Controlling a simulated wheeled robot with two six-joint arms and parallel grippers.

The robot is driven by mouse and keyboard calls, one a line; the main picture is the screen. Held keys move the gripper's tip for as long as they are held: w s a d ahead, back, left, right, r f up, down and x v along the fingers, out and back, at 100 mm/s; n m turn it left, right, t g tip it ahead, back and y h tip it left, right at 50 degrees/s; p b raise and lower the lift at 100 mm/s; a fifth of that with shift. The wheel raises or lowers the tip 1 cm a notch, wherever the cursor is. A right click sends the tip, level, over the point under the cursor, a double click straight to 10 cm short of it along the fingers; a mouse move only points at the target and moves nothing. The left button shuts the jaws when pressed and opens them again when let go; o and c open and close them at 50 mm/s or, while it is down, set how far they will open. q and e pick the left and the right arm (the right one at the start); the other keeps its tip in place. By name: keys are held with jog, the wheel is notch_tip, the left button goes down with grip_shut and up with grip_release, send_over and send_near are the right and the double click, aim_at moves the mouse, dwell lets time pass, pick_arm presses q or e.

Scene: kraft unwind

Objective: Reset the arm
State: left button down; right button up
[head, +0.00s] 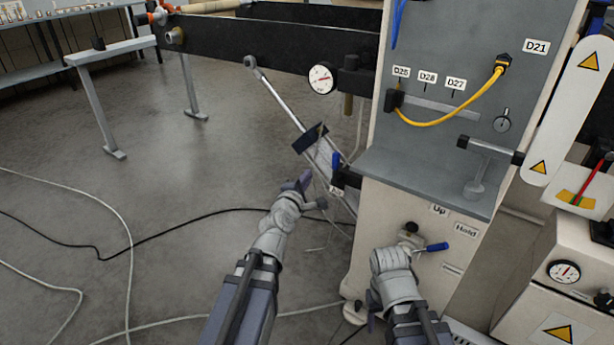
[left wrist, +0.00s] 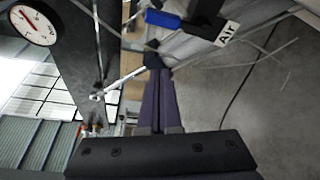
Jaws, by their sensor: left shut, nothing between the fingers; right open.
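My left gripper (head: 306,180) is shut and empty, held in front of the machine's left side beside a tilted metal rod (head: 282,100) with a dark block. In the left wrist view its purple fingers (left wrist: 160,98) lie together. A blue handle (left wrist: 165,18) next to an "AIR" label (left wrist: 228,35) is near the fingertips, apart from them as far as I can tell. My right gripper (head: 398,258) is open, low at the cabinet front, just left of a blue-handled lever (head: 432,247) under the "Up" and "Hold" labels. Its fingertips are mostly hidden, so contact is unclear.
The grey panel (head: 450,60) carries a yellow cable (head: 440,118) and a black-ended bar handle (head: 490,150). A dark beam (head: 270,45) with a gauge (head: 321,78) runs left. A second cabinet (head: 560,290) stands right.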

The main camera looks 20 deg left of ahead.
pick_arm(q)
jog(key=s+d+f+m+g+h, duration=0.2)
jog(key=s+d+f+m+g, duration=0.25)
jog(key=d+f+m, duration=0.3)
jog(key=s+d+f+m+g+h, duration=0.2)
jog(key=s+d+f+m+g, duration=0.2)
jog(key=s+d+f+m, duration=0.25)
jog(key=s+f+m+g+y, duration=0.35)
jog(key=s+m, duration=0.25)
jog(key=s, duration=0.2)
jog(key=s+f+m+g+y, duration=0.2)
jog(key=s+m+g+y, duration=0.1)
jog(key=s+m+g, duration=0.3)
notch_tip(320, 180, up, 38)
jog(key=s+t+p, duration=0.1)
jog(key=p, duration=3.6)
jog(key=shift+n+h+p, duration=0.3)
jog(key=shift+n+h, duration=0.05)
jog(key=shift+n, duration=0.05)
jog(key=shift+s+a+f, duration=0.1)
